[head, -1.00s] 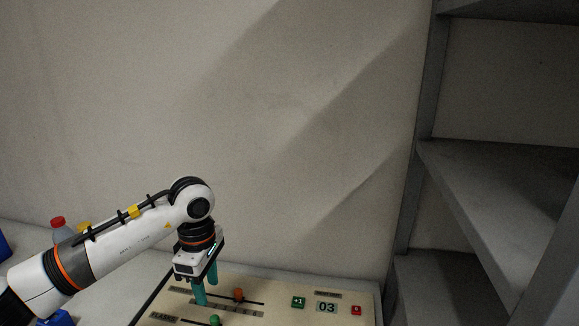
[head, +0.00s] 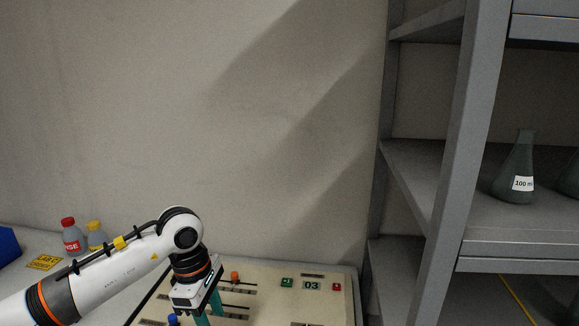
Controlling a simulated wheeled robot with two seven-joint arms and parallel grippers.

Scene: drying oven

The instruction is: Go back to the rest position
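My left arm comes in from the lower left. My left gripper (head: 208,309) points down over the cream control panel (head: 262,287), its two teal fingers apart with nothing seen between them. The lower fingertips are cut off by the picture edge, so I cannot tell whether they touch the panel. The panel has sliders with an orange knob (head: 235,276) and a blue knob (head: 173,319), a green button (head: 287,283), a display (head: 311,285) reading 03 and a red button (head: 337,287). My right gripper is not in view.
A grey shelf rack (head: 455,140) stands at the right, with a flask (head: 515,170) labelled 100 ml on it. A red-capped bottle (head: 71,236) and a yellow-capped bottle (head: 96,236) stand behind my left arm. A blue object (head: 8,245) is at the far left. The wall behind is bare.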

